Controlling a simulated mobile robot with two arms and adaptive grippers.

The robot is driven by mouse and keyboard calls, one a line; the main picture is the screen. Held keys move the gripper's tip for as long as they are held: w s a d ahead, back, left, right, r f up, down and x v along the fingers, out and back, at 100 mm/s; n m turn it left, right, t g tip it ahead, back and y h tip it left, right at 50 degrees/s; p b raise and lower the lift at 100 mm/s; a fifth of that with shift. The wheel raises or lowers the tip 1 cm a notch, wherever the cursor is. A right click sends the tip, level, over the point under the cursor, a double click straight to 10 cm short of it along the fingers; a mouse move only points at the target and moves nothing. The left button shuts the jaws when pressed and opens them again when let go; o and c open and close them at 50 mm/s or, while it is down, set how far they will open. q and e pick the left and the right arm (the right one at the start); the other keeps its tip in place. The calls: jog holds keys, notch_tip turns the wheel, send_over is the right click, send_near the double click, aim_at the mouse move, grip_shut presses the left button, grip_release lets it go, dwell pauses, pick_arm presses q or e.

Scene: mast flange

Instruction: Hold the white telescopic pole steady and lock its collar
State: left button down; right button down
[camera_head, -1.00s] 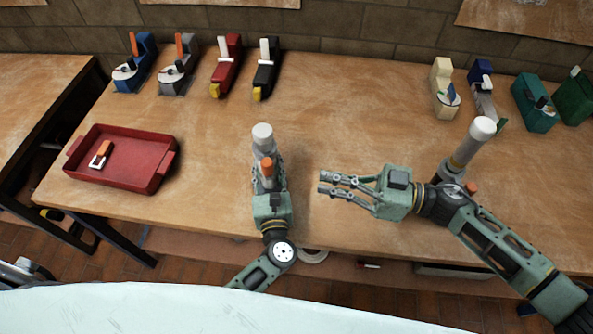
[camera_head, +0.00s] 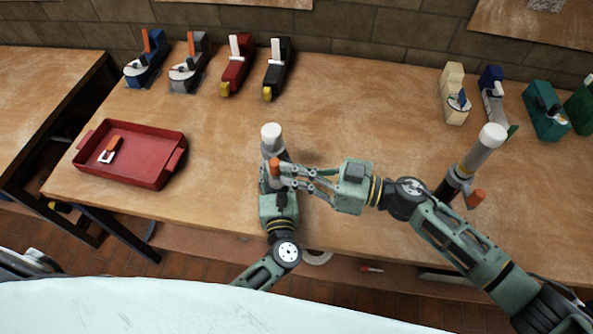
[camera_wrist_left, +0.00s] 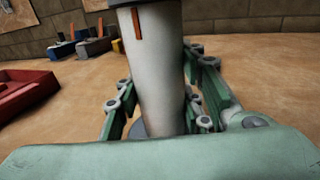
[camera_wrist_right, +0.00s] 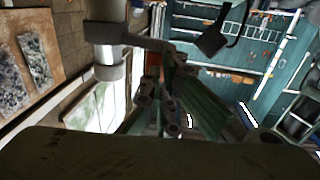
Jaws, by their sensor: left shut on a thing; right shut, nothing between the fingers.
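The white telescopic pole (camera_head: 271,140) stands upright near the front of the bench, with an orange-tipped collar lever (camera_head: 275,168) on its near side. My left gripper (camera_head: 272,182) is shut on the pole's lower part. In the left wrist view the pole (camera_wrist_left: 155,70) sits between the fingers and shows an orange stripe. My right gripper (camera_head: 285,171) is shut and empty, its fingertips beside the lever at the right. In the right wrist view the pole (camera_wrist_right: 104,35) and a bar from its collar (camera_wrist_right: 145,42) lie just beyond the fingertips (camera_wrist_right: 168,95). Contact is unclear.
A second white-topped pole (camera_head: 482,148) with an orange lever stands at right, behind my right arm. A red tray (camera_head: 160,178) holding a small orange-and-white part (camera_head: 110,149) is at left. Several coloured clamp-like tools line the back edge. Bare bench lies between.

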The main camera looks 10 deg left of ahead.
jog(key=shift+s+a, duration=0.6)
jog(key=shift+a, duration=0.2)
jog(key=shift+d, duration=0.1)
jog(key=s+d, duration=0.2)
jog(key=d, duration=0.7)
jog(key=shift+d, duration=0.35)
pick_arm(q)
jog(key=c, duration=1.1)
grip_release()
